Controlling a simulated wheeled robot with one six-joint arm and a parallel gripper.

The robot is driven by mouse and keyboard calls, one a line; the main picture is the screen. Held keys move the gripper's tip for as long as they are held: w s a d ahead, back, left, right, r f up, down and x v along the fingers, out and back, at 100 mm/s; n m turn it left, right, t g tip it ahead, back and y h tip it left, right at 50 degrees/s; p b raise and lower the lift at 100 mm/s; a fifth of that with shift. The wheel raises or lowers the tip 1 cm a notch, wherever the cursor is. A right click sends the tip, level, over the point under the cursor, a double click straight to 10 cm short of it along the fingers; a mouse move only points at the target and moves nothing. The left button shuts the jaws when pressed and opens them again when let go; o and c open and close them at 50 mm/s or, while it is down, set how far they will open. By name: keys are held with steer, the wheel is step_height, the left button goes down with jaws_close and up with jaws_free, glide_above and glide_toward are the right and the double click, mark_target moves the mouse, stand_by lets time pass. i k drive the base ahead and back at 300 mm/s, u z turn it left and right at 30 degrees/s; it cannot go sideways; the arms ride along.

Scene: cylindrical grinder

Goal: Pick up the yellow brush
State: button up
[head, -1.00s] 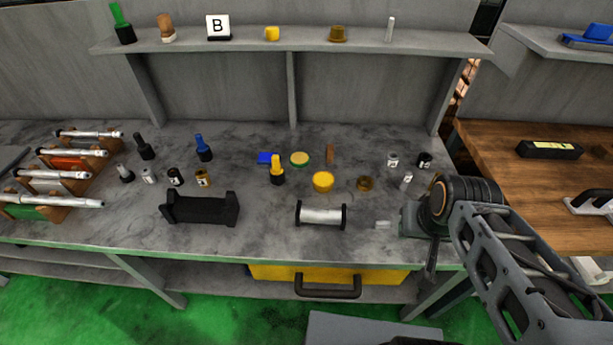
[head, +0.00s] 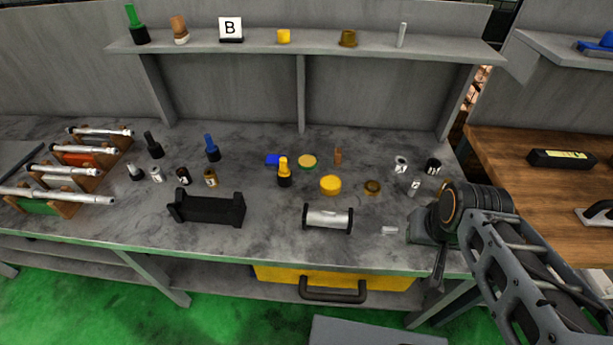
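The yellow brush (head: 284,168) stands upright on the grey bench, left of the bench's middle post line. It has a yellow upper part and a black lower part. My gripper (head: 437,268) is at the right end of the bench's front edge, well to the right of the brush and nearer to me. It shows small and dark, partly covered by my arm, so its opening cannot be made out. Nothing is seen held in it.
A black stand (head: 207,208) and a silver roller (head: 328,218) lie nearer the front. A shelf (head: 265,48) overhangs the back.

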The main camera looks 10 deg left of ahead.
mark_target(284, 171)
steer(key=u, duration=0.45)
steer(key=k, duration=1.05)
steer(key=u, duration=1.45)
steer(key=i, duration=1)
steer(key=z, duration=0.75)
steer(key=i, duration=0.8)
steer(key=z, duration=0.05)
